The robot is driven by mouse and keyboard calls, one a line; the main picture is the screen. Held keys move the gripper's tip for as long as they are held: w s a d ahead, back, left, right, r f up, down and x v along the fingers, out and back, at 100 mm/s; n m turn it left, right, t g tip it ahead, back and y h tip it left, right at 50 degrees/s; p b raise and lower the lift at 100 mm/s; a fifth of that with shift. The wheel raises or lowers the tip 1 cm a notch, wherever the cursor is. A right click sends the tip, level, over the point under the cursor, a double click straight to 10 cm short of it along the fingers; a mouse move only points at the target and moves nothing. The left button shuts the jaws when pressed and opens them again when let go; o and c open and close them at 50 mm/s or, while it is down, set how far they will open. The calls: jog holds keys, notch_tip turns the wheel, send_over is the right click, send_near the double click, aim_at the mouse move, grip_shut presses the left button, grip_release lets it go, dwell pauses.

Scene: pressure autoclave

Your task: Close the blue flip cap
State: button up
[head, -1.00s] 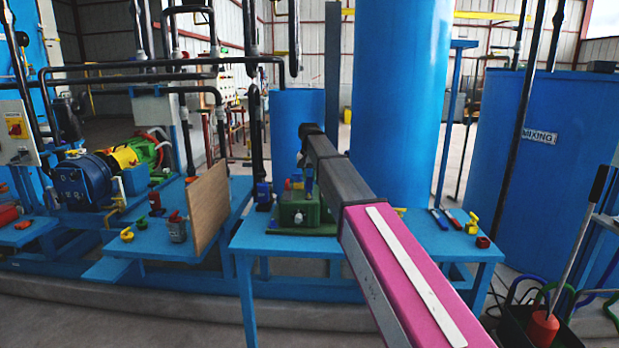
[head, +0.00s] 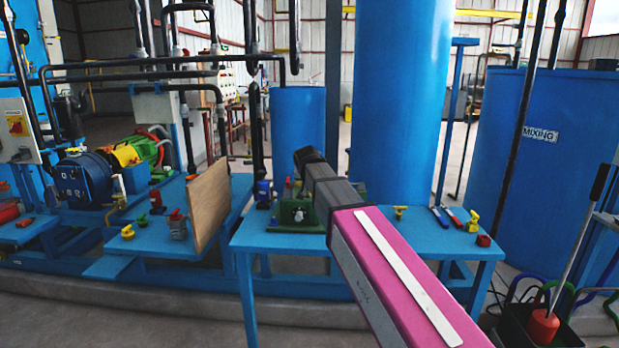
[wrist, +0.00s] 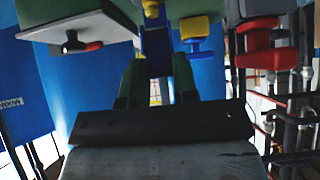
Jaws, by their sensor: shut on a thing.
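The blue flip cap (wrist: 156,50) shows in the wrist view as a blue upright piece between my two dark fingers. My gripper (wrist: 157,62) is shut on it. A yellow knob sits directly above the blue piece at the picture's top edge. Whether the cap lies closed or stands raised I cannot tell. In the head view my grey and pink arm covers the gripper, the cap and part of the green base (head: 289,212) on the blue table (head: 285,243).
A wooden panel (head: 209,205) stands left of the table. Yellow valves (head: 473,219) and a red one (head: 484,240) sit at its right end. The large blue tank (head: 400,100) rises behind. A yellow-and-blue fitting (wrist: 195,32) and a red fitting (wrist: 260,42) show in the wrist view.

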jog(key=t, duration=0.1)
jog(key=s+f+t, duration=0.1)
jog(key=shift+s+t, duration=0.3)
jog(key=shift+t, duration=0.1)
jog(key=shift+s+f+t, duration=0.3)
jog(key=shift+f+t, duration=0.35)
jog(key=shift+t, duration=0.8)
jog(key=shift+s+f+t, duration=0.25)
jog(key=shift+f+t, duration=0.4)
jog(key=shift+t, duration=0.85)
jog(key=shift+s+f+t, duration=0.3)
jog(key=shift+f+t, duration=0.35)
jog(key=shift+t, duration=0.8)
jog(key=shift+f+t, duration=0.1)
jog(key=shift+t, duration=0.2)
jog(key=o, duration=0.9)
jog(key=shift+o, duration=0.2)
jog(key=shift+s, duration=0.15)
